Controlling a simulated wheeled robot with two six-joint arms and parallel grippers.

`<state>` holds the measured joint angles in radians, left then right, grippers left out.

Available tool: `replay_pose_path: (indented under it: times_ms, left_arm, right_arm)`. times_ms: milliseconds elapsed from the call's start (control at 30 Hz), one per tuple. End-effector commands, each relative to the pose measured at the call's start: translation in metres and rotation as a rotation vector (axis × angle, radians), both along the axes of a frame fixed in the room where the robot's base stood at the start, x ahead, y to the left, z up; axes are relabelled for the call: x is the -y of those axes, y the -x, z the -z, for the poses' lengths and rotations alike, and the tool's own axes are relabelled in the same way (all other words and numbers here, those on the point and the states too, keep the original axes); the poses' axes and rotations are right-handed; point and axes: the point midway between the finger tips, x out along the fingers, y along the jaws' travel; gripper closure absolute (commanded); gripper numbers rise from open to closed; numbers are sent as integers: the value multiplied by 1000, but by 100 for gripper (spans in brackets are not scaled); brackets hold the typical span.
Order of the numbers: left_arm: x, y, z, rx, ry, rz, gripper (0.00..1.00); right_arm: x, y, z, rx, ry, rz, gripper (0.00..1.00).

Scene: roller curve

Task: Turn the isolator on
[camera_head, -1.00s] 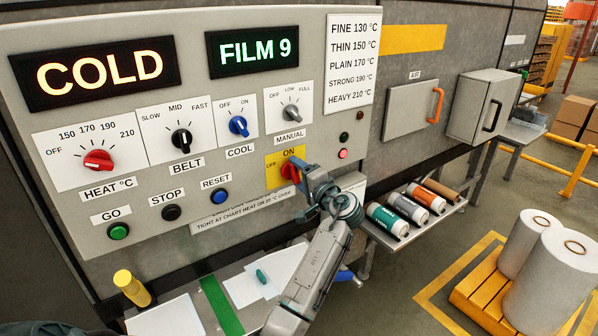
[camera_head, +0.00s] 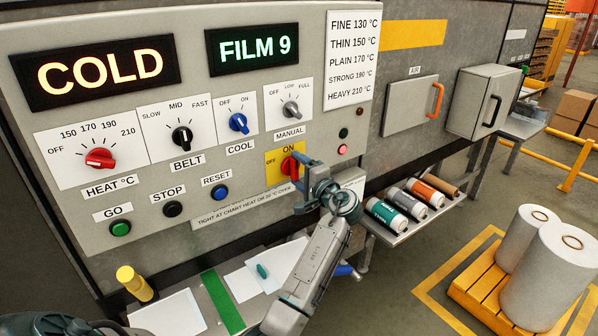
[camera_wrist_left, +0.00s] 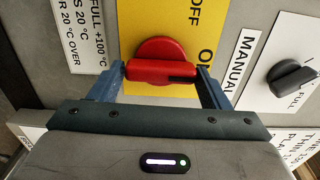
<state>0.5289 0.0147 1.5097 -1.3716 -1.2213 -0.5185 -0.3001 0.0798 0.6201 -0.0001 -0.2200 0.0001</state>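The isolator is a red knob (camera_head: 289,166) on a yellow plate (camera_head: 272,178) marked OFF at left and ON at top. In the left wrist view the knob (camera_wrist_left: 160,66) has its bar upright relative to the panel, with the dark mark on the end towards ON. My left gripper (camera_head: 304,184) is at the plate, its blue fingers spread wide. In the left wrist view the fingers (camera_wrist_left: 160,85) stand at either end of the bar with narrow gaps; contact is not clear. My right gripper is not in view.
The MANUAL knob (camera_head: 290,109) is above the isolator and a lit pink button (camera_head: 343,149) is to its right. A chart label (camera_head: 240,207) lies below. A shelf with several rolls (camera_head: 388,216) is right of my arm. The display reads COLD (camera_head: 100,75).

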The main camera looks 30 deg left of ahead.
Motion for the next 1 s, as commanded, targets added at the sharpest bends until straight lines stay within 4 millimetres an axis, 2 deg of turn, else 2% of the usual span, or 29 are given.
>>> replay_pose_path:
  times_ms: [33, 67, 367, 467, 800, 1000]
  left_arm:
    - [0, 0, 0, 0, 0, 0, 19]
    - [0, 0, 0, 0, 0, 0, 13]
    - [1, 0, 0, 2, 1, 0, 13]
    - [8, 3, 3, 3, 2, 1, 13]
    - [68, 27, 6, 4, 6, 3, 13]
    - [92, 37, 4, 1, 4, 2, 13]
  right_arm:
    - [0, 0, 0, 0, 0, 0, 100]
    - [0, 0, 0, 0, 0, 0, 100]
    - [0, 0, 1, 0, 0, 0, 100]
    - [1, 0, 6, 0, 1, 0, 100]
    - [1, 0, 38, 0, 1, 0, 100]
    - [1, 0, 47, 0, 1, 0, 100]
